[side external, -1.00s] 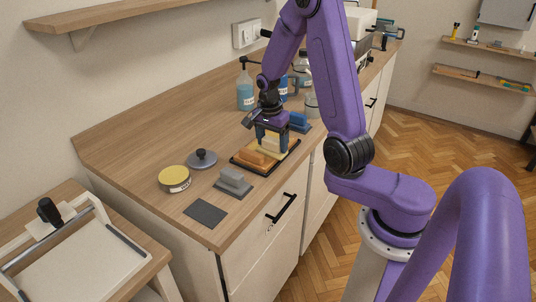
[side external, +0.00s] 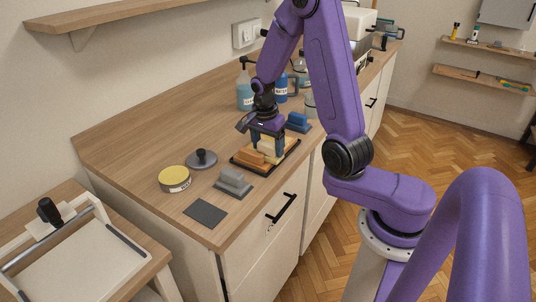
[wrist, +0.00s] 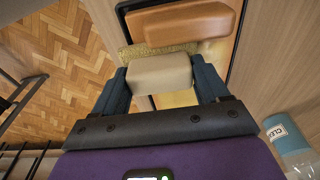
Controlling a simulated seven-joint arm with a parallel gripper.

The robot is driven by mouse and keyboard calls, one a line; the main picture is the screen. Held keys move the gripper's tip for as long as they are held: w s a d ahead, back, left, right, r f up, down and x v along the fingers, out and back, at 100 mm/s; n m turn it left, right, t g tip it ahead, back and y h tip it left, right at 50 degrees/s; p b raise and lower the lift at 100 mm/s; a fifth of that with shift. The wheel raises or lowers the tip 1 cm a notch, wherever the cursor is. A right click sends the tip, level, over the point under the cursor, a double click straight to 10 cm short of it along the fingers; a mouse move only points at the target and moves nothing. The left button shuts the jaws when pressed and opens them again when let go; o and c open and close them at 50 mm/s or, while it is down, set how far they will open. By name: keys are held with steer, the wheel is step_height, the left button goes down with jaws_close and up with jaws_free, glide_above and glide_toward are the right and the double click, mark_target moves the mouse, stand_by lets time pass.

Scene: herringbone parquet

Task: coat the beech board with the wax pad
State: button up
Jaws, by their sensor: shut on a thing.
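My gripper (side external: 267,151) is shut on a cream block, the wax pad (wrist: 160,73), which has a speckled yellowish underside layer showing beyond it. The pad also shows between the fingers in the side view (side external: 266,147). The beech board (wrist: 178,98) lies below in a dark-edged tray and looks orange-yellow in the wrist view. The pad is over the board, low and close to its surface; whether it touches is hard to tell. Pad and fingers hide much of the board.
An orange-brown block (side external: 248,157) sits beside the pad at the board's left end. A grey block (side external: 233,182), dark square (side external: 205,213), yellow-topped tin (side external: 174,178) and grey knobbed lid (side external: 202,158) lie to the left. A blue block (side external: 298,122) and bottles (side external: 245,92) stand behind.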

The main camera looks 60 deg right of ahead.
steer(key=shift+d, duration=1.25)
steer(key=shift+a, duration=1.3)
steer(key=shift+d, duration=1.35)
